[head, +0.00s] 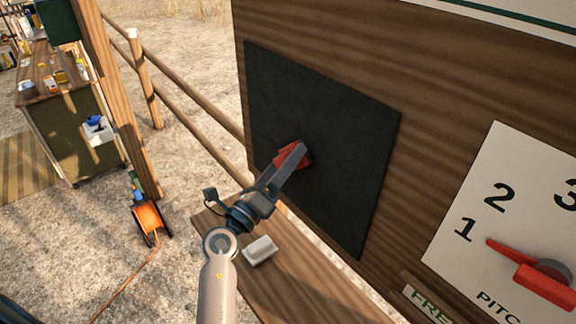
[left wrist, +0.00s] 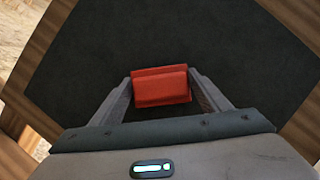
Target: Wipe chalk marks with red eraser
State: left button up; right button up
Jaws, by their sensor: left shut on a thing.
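The red eraser (head: 293,155) is at the lower left part of the dark chalkboard (head: 330,120) in the head view. My left gripper (head: 299,156) is shut on the eraser. In the left wrist view the eraser (left wrist: 161,86) sits between the two fingers (left wrist: 160,92), with the board (left wrist: 190,35) behind it. The eraser appears against or very close to the board; I cannot tell if it touches. No chalk marks are visible on the board parts in view; the gripper and eraser hide a small patch. My right gripper is not in view.
A white block (head: 260,250) lies on a wooden shelf (head: 285,285) below the board. A dial panel with a red pointer (head: 543,280) is at the right. An orange cable reel (head: 149,218) and a wooden fence (head: 180,90) are at the left.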

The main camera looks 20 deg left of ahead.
pick_arm(q)
jog(key=shift+w+a+f, duration=0.15)
jog(key=shift+w+a, duration=0.2)
jog(key=shift+a, duration=0.1)
jog(key=shift+a, duration=0.1)
jog(key=shift+w+a+f, duration=0.1)
jog(key=shift+w+a, duration=0.35)
jog(key=shift+a, duration=0.25)
jog(key=shift+w+a, duration=0.4)
jog(key=shift+a, duration=0.3)
jog(key=shift+w+a, duration=0.1)
jog(key=shift+a, duration=0.05)
jog(key=shift+w+a, duration=0.4)
jog(key=shift+a, duration=0.3)
jog(key=shift+w+a, duration=0.35)
jog(key=shift+a, duration=0.3)
jog(key=shift+s, duration=0.1)
jog(key=shift+s+a, duration=0.5)
jog(key=shift+s, duration=0.35)
jog(key=shift+s+a, duration=0.55)
jog(key=shift+s, duration=0.3)
jog(key=shift+s+a, duration=0.5)
jog(key=shift+s, duration=0.35)
jog(key=shift+s+a, duration=0.4)
jog(key=shift+s, duration=0.25)
jog(key=shift+s+a, duration=0.35)
jog(key=shift+s, duration=0.3)
